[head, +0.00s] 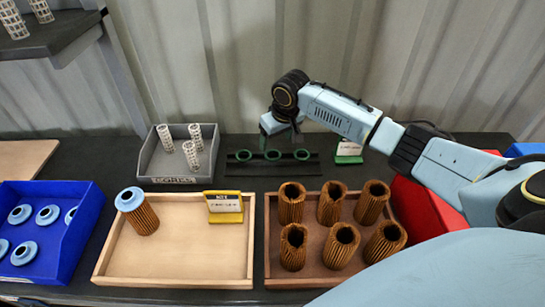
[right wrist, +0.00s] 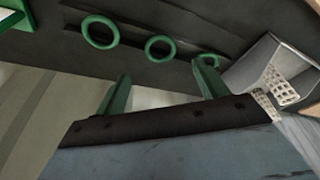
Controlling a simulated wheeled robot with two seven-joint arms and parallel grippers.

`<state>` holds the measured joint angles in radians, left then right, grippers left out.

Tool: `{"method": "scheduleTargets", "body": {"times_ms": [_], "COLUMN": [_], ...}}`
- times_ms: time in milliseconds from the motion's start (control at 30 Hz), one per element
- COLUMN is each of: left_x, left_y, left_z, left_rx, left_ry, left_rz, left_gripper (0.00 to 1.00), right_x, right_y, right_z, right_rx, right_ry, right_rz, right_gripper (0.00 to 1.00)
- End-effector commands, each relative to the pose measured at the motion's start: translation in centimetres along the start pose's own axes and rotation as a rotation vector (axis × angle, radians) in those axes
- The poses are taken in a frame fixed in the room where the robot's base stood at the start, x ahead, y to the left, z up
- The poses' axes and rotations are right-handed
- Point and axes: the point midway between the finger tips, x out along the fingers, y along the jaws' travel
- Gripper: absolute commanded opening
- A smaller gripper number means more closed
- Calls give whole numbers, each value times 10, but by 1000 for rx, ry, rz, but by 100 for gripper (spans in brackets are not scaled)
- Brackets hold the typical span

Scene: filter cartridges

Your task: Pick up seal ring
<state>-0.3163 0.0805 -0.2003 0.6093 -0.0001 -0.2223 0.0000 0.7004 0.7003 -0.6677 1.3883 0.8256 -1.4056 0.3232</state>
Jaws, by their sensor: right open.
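Three green seal rings stand in a row on a black rack (head: 272,172) at the back of the table: a left ring (head: 243,155), a middle ring (head: 273,155) and a right ring (head: 302,154). My right gripper (head: 280,138) hangs pointing down just over the rack, near the middle and right rings. In the right wrist view, its two green fingers (right wrist: 162,88) are spread wide with nothing between them. Beyond them, the rings show as a near ring (right wrist: 100,32), a middle ring (right wrist: 160,48) and one partly behind a finger (right wrist: 212,60). My left gripper is not in view.
A grey bin (head: 160,165) with white cores stands left of the rack. In front are a wooden tray (head: 170,270) with a blue-capped cartridge and yellow sign, and a tray (head: 312,278) of brown pleated filters. A blue bin (head: 80,235) is left, a red bin (head: 425,210) right.

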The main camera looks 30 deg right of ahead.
Motion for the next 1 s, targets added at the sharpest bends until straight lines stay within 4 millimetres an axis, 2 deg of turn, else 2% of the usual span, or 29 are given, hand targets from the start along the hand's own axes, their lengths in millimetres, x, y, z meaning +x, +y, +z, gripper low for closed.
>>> {"method": "scheduleTargets", "body": {"times_ms": [167, 267, 400, 500, 767, 1000], "left_x": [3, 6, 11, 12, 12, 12], "left_y": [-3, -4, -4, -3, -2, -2], "left_z": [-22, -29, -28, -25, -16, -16], "left_rx": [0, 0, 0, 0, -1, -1], "left_ry": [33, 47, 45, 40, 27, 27], "left_rz": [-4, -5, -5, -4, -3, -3], "left_gripper": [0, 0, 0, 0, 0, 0], "right_x": [13, 28, 48, 56, 58, 57], "right_y": [0, -2, -2, -2, -2, -2], "right_z": [2, 5, 6, 6, 6, 6], "right_rx": [-1, -1, -1, -1, -2, -2], "right_ry": [-1, -2, 0, 0, 1, 1], "right_rz": [2, 1, 1, 1, 1, 1], "right_gripper": [72, 72, 72, 72, 72, 41]}}
